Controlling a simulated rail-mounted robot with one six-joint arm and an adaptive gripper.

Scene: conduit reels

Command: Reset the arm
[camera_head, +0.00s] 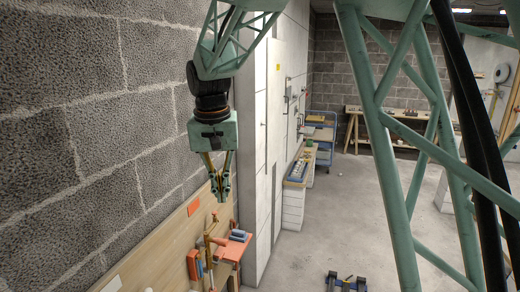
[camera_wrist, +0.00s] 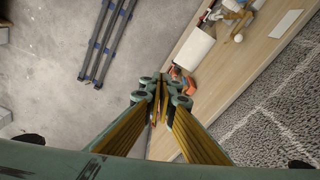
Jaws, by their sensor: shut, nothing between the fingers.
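My gripper (camera_head: 221,192) hangs from my green arm at the left of the head view, pointing down. It is above the wooden panel by the block wall and looks clear of everything. In the wrist view my gripper (camera_wrist: 158,98) shows its yellow fingers running together to the middle, with the tips shut and nothing between them. An orange object (camera_wrist: 182,80) lies beyond the fingertips in the wrist view, partly hidden by them.
A wooden panel (camera_head: 160,262) runs along the block wall (camera_head: 80,130). An orange stand (camera_head: 233,246) is below my gripper. A white cabinet (camera_head: 262,130) stands close to its right. Dark rails (camera_wrist: 105,45) lie on the floor. The middle floor (camera_head: 330,215) is mostly clear.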

